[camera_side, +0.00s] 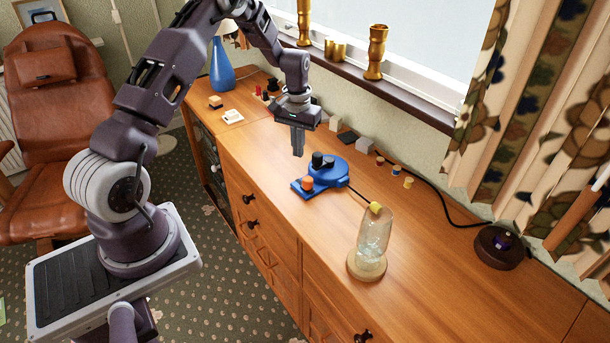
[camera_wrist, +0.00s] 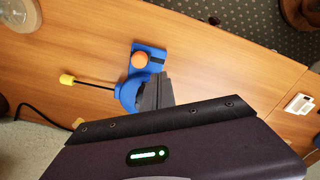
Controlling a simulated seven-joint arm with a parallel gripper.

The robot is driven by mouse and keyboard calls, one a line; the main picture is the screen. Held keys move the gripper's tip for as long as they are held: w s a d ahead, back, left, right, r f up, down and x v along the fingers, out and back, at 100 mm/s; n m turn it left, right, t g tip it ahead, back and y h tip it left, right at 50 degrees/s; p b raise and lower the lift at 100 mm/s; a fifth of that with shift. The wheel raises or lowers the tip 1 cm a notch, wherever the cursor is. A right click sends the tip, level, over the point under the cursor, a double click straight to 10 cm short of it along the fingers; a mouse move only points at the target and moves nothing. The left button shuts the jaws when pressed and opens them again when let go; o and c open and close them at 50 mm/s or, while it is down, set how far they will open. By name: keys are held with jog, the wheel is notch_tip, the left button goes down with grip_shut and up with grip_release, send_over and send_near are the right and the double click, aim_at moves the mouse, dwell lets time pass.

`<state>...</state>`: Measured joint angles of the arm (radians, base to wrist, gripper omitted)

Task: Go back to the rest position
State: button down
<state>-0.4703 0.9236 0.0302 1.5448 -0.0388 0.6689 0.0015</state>
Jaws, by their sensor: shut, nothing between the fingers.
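My gripper (camera_side: 298,154) is shut and empty, pointing down above the wooden cabinet top (camera_side: 440,240). In the side view it hangs a little to the left of a blue device (camera_side: 331,172) with an orange knob (camera_side: 307,183), a black knob and a thin black rod with a yellow tip (camera_side: 375,208). The fingers look apart from the device. In the wrist view the shut fingers (camera_wrist: 157,88) cover part of the blue device (camera_wrist: 128,92); its orange knob (camera_wrist: 139,60) and yellow tip (camera_wrist: 67,79) show clear.
A glass jar (camera_side: 374,236) on a wooden base stands near the yellow tip. Small blocks (camera_side: 365,146) and a black cable (camera_side: 430,190) lie along the wall. A blue lamp (camera_side: 222,66) stands at the far end. Brass candlesticks (camera_side: 375,52) stand on the sill.

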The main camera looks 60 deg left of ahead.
jog(key=s+d+r+m+t, duration=0.1)
jog(key=s+d+r, duration=0.2)
jog(key=d+r, duration=0.35)
jog(key=s+d+r+m+t, duration=0.1)
jog(key=s+d+r, duration=0.15)
jog(key=r, duration=0.65)
jog(key=s+d+r+m+t, duration=0.1)
jog(key=s+d+r, duration=0.2)
jog(key=d+r, duration=0.3)
jog(key=s+d+r+m+t, duration=0.1)
jog(key=s+d+r, duration=0.1)
jog(key=s, duration=0.8)
jog(key=s+d+r+m+t, duration=0.1)
jog(key=s+d+r+m, duration=0.1)
jog(key=s+d, duration=0.3)
jog(key=s+r, duration=0.1)
jog(key=s, duration=0.3)
jog(key=shift+s+t, duration=0.3)
jog(key=shift+s, duration=0.05)
jog(key=shift+r, duration=0.1)
